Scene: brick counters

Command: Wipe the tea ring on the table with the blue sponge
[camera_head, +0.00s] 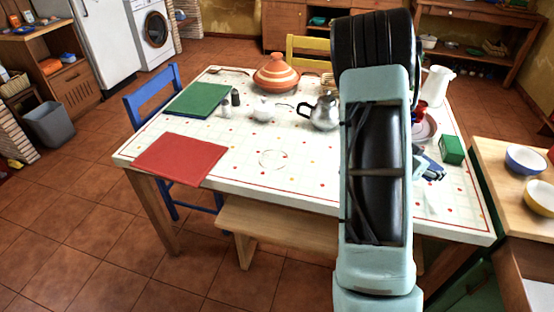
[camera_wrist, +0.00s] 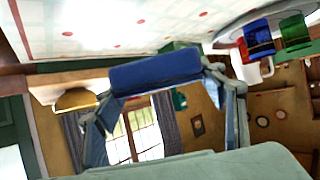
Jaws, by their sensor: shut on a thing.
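The tea ring (camera_head: 273,159) is a faint brown circle on the white dotted table (camera_head: 235,160), left of my arm in the head view. The blue sponge (camera_wrist: 155,73) spans the space between my fingertips in the wrist view. My gripper (camera_wrist: 160,85) is shut on it. In the head view my arm hides most of the gripper; only a bit of blue and grey shows at the arm's right edge, over the right part of the table. The sponge is to the right of the ring, and its height above the table is unclear.
A teapot (camera_head: 320,113), a tagine (camera_head: 277,74), a sugar bowl (camera_head: 263,112) and shakers stand behind the ring. A red placemat (camera_head: 181,158) and a green one (camera_head: 197,100) lie left. A green box (camera_head: 452,149) and white jug (camera_head: 436,86) stand right. The tabletop around the ring is clear.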

